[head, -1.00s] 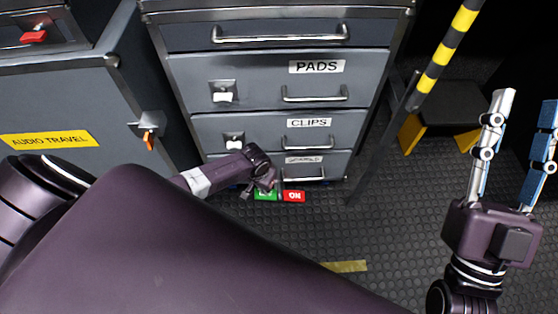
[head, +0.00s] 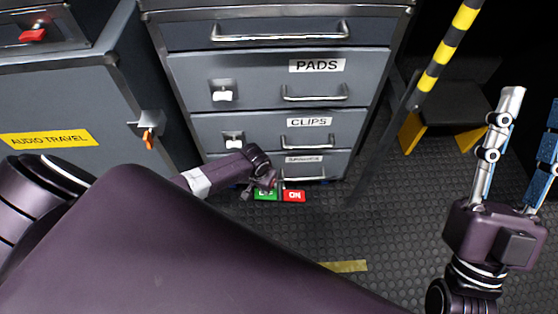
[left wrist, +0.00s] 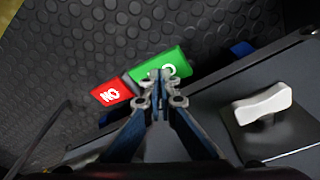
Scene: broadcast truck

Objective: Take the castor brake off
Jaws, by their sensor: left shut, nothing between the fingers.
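The castor brake pedal is low at the foot of the drawer cabinet in the head view, with a green half (head: 264,195) and a red half (head: 294,196) marked ON. In the left wrist view the green half (left wrist: 148,72) and red half (left wrist: 110,96) lie side by side. My left gripper (head: 264,186) is shut and empty, its tips at the green half and partly covering its lettering. In the left wrist view its tips (left wrist: 160,86) overlap the green half's lower edge; I cannot tell whether they press on it. My right gripper (head: 530,110) is open, far right.
The grey drawer cabinet (head: 280,68) has drawers labelled PADS and CLIPS, with handles and white latches. A case marked AUDIO TRAVEL (head: 90,100) stands at the left. A striped pole (head: 445,48) and a black and yellow stool (head: 440,110) are at the right.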

